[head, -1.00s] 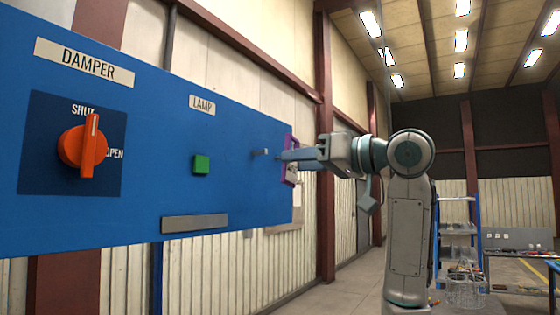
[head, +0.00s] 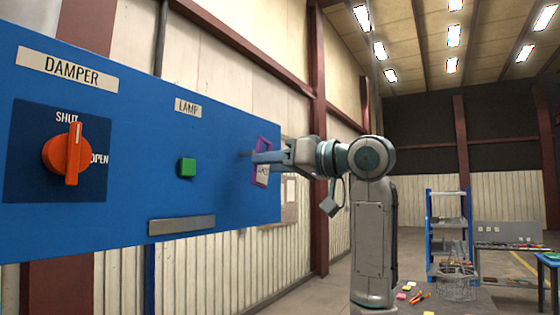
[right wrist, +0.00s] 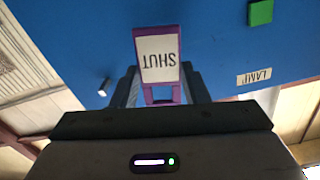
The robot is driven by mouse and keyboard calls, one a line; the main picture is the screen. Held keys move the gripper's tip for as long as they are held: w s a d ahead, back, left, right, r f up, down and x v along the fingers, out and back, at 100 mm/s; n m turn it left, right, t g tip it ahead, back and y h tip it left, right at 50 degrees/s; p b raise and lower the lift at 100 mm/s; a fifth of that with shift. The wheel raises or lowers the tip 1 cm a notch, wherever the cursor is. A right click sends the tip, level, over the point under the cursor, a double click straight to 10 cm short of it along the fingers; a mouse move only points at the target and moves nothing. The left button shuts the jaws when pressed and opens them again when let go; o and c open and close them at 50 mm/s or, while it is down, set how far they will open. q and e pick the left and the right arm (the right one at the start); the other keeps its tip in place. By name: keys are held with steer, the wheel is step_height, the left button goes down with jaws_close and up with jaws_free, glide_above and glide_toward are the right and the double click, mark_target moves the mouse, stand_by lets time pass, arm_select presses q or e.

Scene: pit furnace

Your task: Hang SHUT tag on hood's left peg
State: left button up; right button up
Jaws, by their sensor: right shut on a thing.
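The SHUT tag (head: 262,174) is a purple frame with a white label. My right gripper (head: 256,158) is shut on it in front of the right end of the blue hood panel (head: 225,200). In the right wrist view the tag (right wrist: 158,57) shows between the fingers (right wrist: 162,88), its lettering upside down. A small grey peg (head: 245,154) sticks out of the panel just left of the tag. A peg also shows in the right wrist view (right wrist: 103,88), left of the fingers and apart from the tag. Only one peg is visible in each view. My left gripper is out of view.
The panel carries an orange damper knob (head: 68,153), a green lamp button (head: 187,168) and a grey strip (head: 181,225). A blue shelf rack (head: 447,235) and a wire basket (head: 456,278) stand at the right. Open floor lies beyond my right arm.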

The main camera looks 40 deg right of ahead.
steer(key=shift+f+p+x, duration=0.15)
steer(key=shift+f+x, duration=0.05)
steer(key=shift+x, duration=0.65)
steer(key=shift+f+p+x, duration=0.15)
steer(key=shift+f+x, duration=0.05)
steer(key=shift+x, duration=0.7)
steer(key=shift+f+p+x, duration=0.15)
steer(key=shift+f+x, duration=0.1)
steer(key=shift+x, duration=0.6)
steer(key=shift+s, duration=0.1)
steer(key=o, duration=1)
steer(key=shift+o, duration=0.2)
